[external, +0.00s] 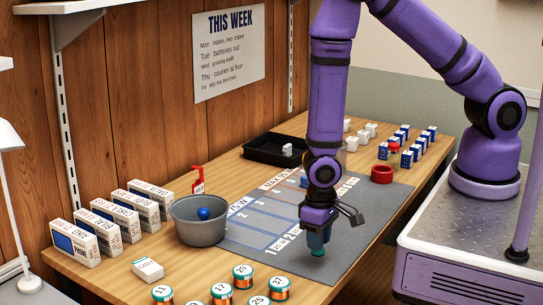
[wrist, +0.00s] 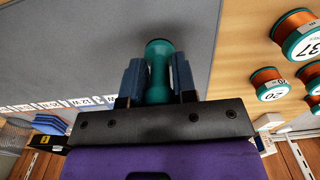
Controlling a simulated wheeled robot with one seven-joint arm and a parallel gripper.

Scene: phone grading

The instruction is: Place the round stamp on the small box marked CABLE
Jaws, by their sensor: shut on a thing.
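The round stamp (external: 317,244), a teal piece with a rounded handle, is between the fingers of my gripper (external: 318,228), low over the front part of the grey mat. In the wrist view the stamp (wrist: 159,72) stands between the two blue-grey fingers of my gripper (wrist: 157,78), which are shut on it. I cannot tell whether its lower end touches the mat. A small white box (external: 147,269) lies at the front left of the table, apart from my gripper; its lettering is too small to read surely as CABLE.
Numbered copper-and-teal spools (external: 243,276) stand along the front edge, between the white box and my gripper's side. A grey bowl (external: 199,226) with a blue thing in it stands behind the white box. Tall boxes (external: 100,238) line the left. The grey mat (external: 345,240) has bare room.

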